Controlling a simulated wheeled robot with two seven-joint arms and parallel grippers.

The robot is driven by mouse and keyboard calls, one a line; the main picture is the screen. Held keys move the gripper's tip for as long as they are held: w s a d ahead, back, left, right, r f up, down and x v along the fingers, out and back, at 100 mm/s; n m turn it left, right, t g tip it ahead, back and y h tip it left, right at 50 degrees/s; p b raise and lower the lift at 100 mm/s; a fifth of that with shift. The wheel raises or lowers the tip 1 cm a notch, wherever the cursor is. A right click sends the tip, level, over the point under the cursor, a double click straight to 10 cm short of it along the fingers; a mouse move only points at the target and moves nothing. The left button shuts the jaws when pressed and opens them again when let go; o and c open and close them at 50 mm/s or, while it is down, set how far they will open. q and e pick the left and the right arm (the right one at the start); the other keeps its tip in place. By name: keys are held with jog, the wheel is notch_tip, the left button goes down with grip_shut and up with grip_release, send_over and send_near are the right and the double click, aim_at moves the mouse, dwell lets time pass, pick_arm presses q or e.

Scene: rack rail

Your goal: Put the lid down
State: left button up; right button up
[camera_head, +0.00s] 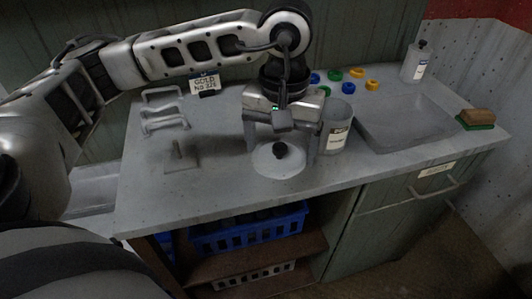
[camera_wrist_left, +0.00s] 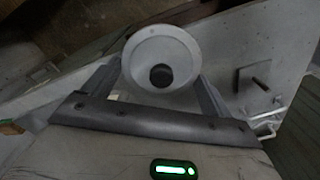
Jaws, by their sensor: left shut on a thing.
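The lid (camera_head: 275,166) is a pale grey disc with a black knob, over the front middle of the counter. It also shows in the left wrist view (camera_wrist_left: 140,60). My left gripper (camera_head: 282,152) points down with its two fingers on opposite sides of the lid, shut on it. I cannot tell whether the lid touches the counter or hangs just above it. A grey canister (camera_head: 333,130) with a white label stands just right of the gripper; one finger partly overlaps it in the picture. My right gripper is not in view.
The counter (camera_head: 215,205) has bare room at the front left. A small rack (camera_head: 165,110), a plate with an upright peg (camera_head: 180,158) and a sign (camera_head: 205,84) stand left. Several coloured rings (camera_head: 357,73) lie behind. The sink (camera_head: 405,122), a bottle (camera_head: 415,62) and a brush (camera_head: 478,118) are right.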

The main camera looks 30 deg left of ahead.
aim_at(268, 145)
pick_arm(q)
jog(key=w+a+f, duration=0.1)
jog(key=f, duration=0.1)
jog(key=w+a+f, duration=0.1)
jog(key=a+f, duration=0.1)
jog(key=w+a+f+p, duration=0.1)
jog(key=w+a+f, duration=0.1)
jog(key=shift+w+a+f, duration=0.1)
jog(key=shift+a, duration=0.1)
jog(key=f, duration=0.2)
jog(key=f+p, duration=0.1)
jog(key=shift+w+a, duration=0.2)
jog(key=shift+a, duration=0.1)
jog(key=shift+f, duration=0.6)
jog(key=o, duration=0.6)
jog(key=shift+f, duration=0.1)
jog(key=shift+c, duration=0.2)
jog(key=shift+o, duration=1.4)
jog(key=shift+r, duration=0.45)
notch_tip(268, 145, up, 12)
jog(key=b, duration=0.1)
jog(key=shift+f+b, duration=0.15)
jog(key=shift+b, duration=0.15)
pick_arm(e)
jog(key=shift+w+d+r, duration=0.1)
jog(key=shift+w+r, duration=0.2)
